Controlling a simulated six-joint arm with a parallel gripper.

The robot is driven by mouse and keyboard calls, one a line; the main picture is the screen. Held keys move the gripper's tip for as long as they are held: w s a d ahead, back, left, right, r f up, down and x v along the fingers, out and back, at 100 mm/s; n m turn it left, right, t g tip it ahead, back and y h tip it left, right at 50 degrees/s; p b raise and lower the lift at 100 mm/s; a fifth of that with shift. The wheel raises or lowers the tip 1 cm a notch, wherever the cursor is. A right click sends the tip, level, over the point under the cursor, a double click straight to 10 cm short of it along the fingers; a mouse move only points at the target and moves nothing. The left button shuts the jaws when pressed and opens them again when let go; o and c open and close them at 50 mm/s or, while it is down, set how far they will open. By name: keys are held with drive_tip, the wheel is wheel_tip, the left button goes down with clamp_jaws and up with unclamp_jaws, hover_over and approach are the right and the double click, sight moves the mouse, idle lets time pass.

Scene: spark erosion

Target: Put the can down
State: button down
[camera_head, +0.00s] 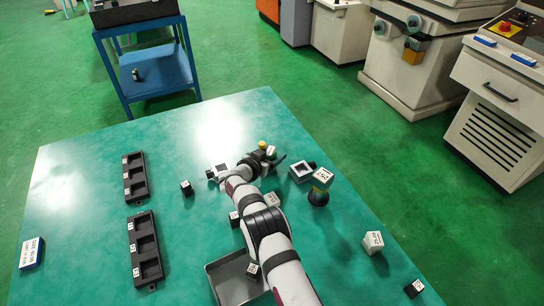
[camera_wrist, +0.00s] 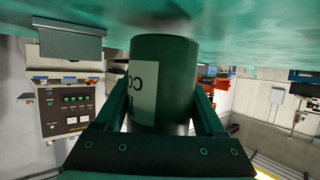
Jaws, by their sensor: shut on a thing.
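The can (camera_wrist: 175,85) is a dark green cylinder with a pale lettered label, large in the middle of the wrist view. My gripper (camera_wrist: 162,95) is shut on it, with one finger on each side. The wrist view is upside down, so the green table (camera_wrist: 80,18) fills its top. The can's table-side end is close to the table surface; I cannot tell whether they touch. In the head view my gripper (camera_head: 272,157) is low over the table's far right part, and the can is mostly hidden there by my wrist.
A white square block (camera_head: 301,172) and a dark round stand with a labelled cube (camera_head: 322,179) are close on the right. Black trays (camera_head: 145,245) lie on the left. A grey bin (camera_head: 228,283) is near the front. The table's far left corner is clear.

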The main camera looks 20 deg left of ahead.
drive_tip(key=shift+f, duration=0.5)
drive_tip(key=shift+f, duration=0.15)
unclamp_jaws()
